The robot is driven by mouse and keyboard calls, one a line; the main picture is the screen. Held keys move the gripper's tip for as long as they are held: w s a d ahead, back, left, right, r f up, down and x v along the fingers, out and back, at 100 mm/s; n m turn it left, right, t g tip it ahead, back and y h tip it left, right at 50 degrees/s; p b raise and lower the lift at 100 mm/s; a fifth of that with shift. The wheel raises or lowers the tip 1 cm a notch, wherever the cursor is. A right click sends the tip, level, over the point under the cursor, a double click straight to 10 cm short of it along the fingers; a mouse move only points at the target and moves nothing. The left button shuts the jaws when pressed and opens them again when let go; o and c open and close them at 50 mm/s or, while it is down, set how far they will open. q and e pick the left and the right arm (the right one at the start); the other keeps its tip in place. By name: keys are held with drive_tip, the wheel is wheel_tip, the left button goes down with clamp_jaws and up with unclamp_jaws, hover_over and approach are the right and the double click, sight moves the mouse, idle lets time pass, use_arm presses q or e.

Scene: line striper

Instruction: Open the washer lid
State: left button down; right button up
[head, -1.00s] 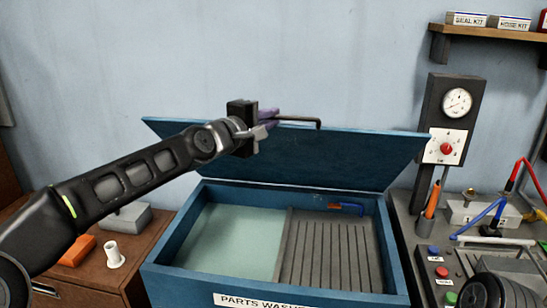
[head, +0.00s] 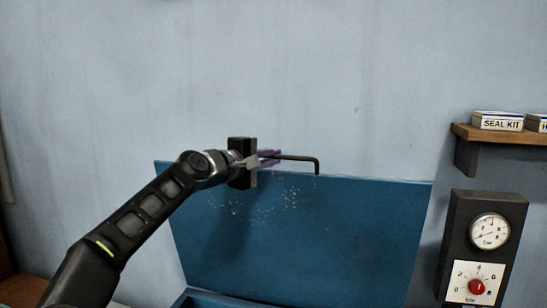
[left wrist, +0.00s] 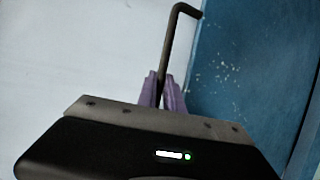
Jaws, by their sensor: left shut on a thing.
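The blue washer lid (head: 310,235) stands raised, close to upright, in the head view. Its inner face shows, with pale specks near the top. A dark bent handle (head: 300,158) runs along its top edge. My left gripper (head: 270,158) is shut on the handle near its left part, with purple fingertips around the bar. In the left wrist view the handle (left wrist: 174,45) runs up from between the purple fingers (left wrist: 161,92), and the lid (left wrist: 250,70) is to the right. The washer's tub is mostly below the head view. My right gripper is not in view.
A blue-grey wall (head: 330,80) stands behind the lid. A gauge panel (head: 484,245) with a red knob is to the right. Above it is a wooden shelf (head: 500,134) with a SEAL KIT box (head: 497,120). The space above the lid is clear.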

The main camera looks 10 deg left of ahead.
use_arm(q)
drive_tip(key=shift+f, duration=0.1)
drive_tip(key=c, duration=1.5)
unclamp_jaws()
drive_tip(key=b+v, duration=0.5)
drive_tip(key=v, duration=0.3)
drive_tip(key=shift+w, duration=0.1)
